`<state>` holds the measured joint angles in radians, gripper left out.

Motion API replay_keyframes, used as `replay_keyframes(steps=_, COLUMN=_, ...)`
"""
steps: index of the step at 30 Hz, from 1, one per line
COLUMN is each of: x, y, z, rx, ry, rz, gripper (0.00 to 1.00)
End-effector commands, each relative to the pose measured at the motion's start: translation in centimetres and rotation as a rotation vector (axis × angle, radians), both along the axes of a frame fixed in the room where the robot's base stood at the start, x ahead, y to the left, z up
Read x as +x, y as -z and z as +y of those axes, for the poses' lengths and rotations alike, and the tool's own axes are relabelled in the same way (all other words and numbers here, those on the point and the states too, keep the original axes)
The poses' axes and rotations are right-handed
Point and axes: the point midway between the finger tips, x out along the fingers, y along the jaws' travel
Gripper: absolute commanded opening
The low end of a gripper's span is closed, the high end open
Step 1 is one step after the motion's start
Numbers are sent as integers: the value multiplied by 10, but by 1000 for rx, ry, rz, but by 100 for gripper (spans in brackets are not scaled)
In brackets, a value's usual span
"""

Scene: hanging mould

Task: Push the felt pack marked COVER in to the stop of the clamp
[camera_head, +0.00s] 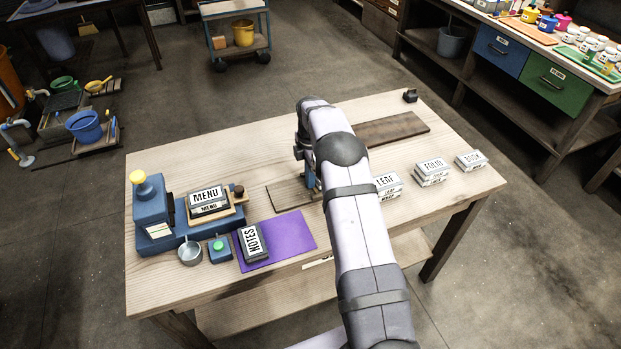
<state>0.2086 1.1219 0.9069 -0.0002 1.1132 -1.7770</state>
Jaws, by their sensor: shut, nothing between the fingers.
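No label reading COVER can be made out. A pack marked MENU (208,197) lies in a wooden holder on the blue clamp-like device (152,212) with a yellow knob, at the table's left. Whether it touches a stop cannot be told.
Packs marked LEAF (387,183), FOLIO (432,170) and one more (471,160) stand at the right. A metal cup (190,254) and a green-button box (220,250) stand before the device. Dark boards (391,130) lie behind my arm. The back left of the table is clear.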

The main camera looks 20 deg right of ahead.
Motion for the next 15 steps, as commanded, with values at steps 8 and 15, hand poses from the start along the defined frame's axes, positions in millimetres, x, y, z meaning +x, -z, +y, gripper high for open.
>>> replay_keyframes(steps=8, x=0, y=-1, z=35, rx=0, ry=-4, rz=1, gripper=0)
replay_keyframes(steps=15, x=1, y=-42, z=36, rx=-1, ry=0, rz=-6, gripper=0)
